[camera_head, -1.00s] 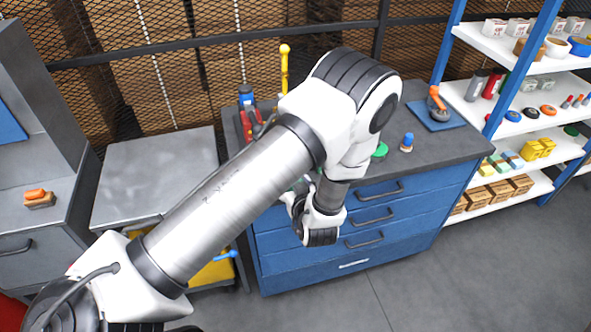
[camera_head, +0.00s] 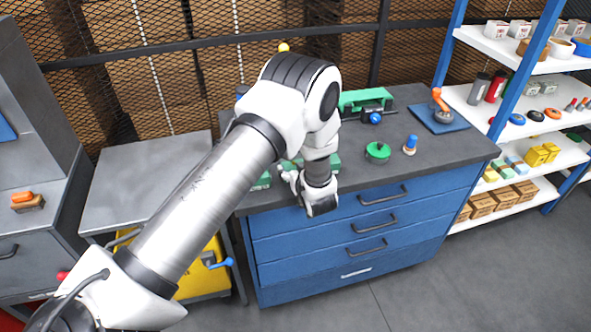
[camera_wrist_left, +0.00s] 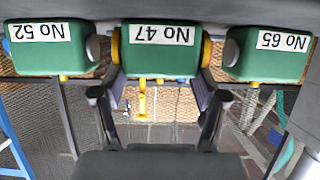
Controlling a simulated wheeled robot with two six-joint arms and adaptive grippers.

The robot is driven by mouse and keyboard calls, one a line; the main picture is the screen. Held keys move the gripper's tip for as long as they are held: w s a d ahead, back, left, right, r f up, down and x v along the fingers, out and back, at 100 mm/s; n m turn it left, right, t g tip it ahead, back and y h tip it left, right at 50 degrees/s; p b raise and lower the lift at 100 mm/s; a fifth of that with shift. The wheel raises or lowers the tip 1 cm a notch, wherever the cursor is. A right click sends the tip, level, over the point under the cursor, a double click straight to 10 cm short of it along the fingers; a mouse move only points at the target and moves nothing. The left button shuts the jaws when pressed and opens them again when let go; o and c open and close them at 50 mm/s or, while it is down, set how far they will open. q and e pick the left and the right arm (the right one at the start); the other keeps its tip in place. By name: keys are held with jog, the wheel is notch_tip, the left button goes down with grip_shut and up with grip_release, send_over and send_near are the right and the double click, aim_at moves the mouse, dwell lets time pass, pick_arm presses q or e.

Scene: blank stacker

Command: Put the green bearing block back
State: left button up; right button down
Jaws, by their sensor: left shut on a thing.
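Three green bearing blocks show in the left wrist view, their labels upside down: No 52 (camera_wrist_left: 40,58), No 47 (camera_wrist_left: 140,66) and No 65 (camera_wrist_left: 262,62). My left gripper (camera_wrist_left: 160,72) is shut on the middle block, No 47, which has yellow rounded parts at both ends. No 52 and No 65 stand apart on either side, each with a grey knob facing it. In the head view, green pieces (camera_head: 262,181) show at the bench's front edge around my left wrist, which hides the jaws. I cannot tell whether No 47 touches the surface beneath.
The dark-topped blue drawer bench (camera_head: 440,150) carries a green fixture (camera_head: 365,97), a round green-topped part (camera_head: 378,151), a small blue-capped part (camera_head: 410,144) and an orange-handled device on a blue mat (camera_head: 438,118). A stocked shelf (camera_head: 520,140) stands at right. A grey table (camera_head: 150,170) stands at left.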

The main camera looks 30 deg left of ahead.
pick_arm(q)
jog(key=o, duration=1.8)
jog(key=shift+c, duration=0.2)
jog(key=shift+r, duration=0.15)
jog(key=shift+s+d, duration=0.2)
jog(key=shift+d, duration=0.1)
jog(key=b+v, duration=0.2)
jog(key=v, duration=0.9)
jog(key=s+f+m+g+h, duration=0.3)
jog(key=s+f+m+h, duration=0.2)
jog(key=s+f, duration=0.75)
jog(key=s+d+f+m+g+h, duration=0.2)
jog(key=s+f+g, duration=0.1)
jog(key=s, duration=0.6)
jog(key=s+d+f+m+g+h, duration=0.2)
jog(key=s+f, duration=0.4)
jog(key=s, duration=0.3)
jog(key=shift+d+m+g+h, duration=0.3)
jog(key=shift+d+g+h, duration=0.1)
jog(key=shift+d+h, duration=0.35)
